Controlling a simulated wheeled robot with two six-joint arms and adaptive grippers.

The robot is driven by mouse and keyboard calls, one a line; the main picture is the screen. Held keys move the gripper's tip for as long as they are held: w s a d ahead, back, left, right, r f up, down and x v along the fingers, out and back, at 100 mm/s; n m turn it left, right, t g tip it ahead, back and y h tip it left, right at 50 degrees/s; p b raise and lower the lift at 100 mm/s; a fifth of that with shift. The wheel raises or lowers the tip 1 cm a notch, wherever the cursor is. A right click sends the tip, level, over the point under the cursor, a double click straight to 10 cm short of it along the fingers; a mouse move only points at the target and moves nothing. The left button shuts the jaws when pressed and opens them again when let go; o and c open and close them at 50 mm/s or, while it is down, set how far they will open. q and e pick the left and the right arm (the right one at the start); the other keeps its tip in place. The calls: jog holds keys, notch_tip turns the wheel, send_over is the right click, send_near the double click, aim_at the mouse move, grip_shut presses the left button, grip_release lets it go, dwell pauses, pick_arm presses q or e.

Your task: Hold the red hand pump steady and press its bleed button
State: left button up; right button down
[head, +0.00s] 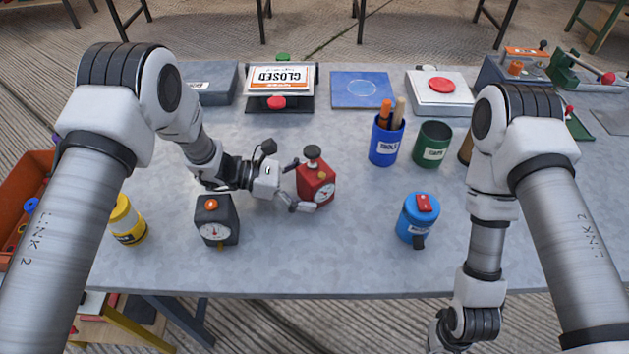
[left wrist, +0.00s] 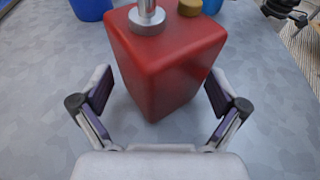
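The red hand pump (head: 316,187) stands upright on the grey table, with a black knob on top and a round white gauge. The left wrist view shows its red body (left wrist: 165,70), a metal shaft and a small brass-coloured button (left wrist: 190,7) on top. I cannot tell for sure that this is the bleed button. My left gripper (head: 297,187) is open, its fingers on either side of the pump's lower body, with gaps visible at both sides. My right arm hangs at the table's front edge; a dark part, apparently its gripper (left wrist: 286,11), shows small in the left wrist view.
A black gauge box (head: 216,220) and a yellow canister (head: 127,221) stand left of the pump. A blue canister with a red top (head: 418,219) stands right. Behind are a blue cup (head: 386,142) and a green cup (head: 432,144).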

pick_arm(q)
jog(key=c, duration=0.5)
jog(key=shift+c, duration=0.2)
dwell(1.1)
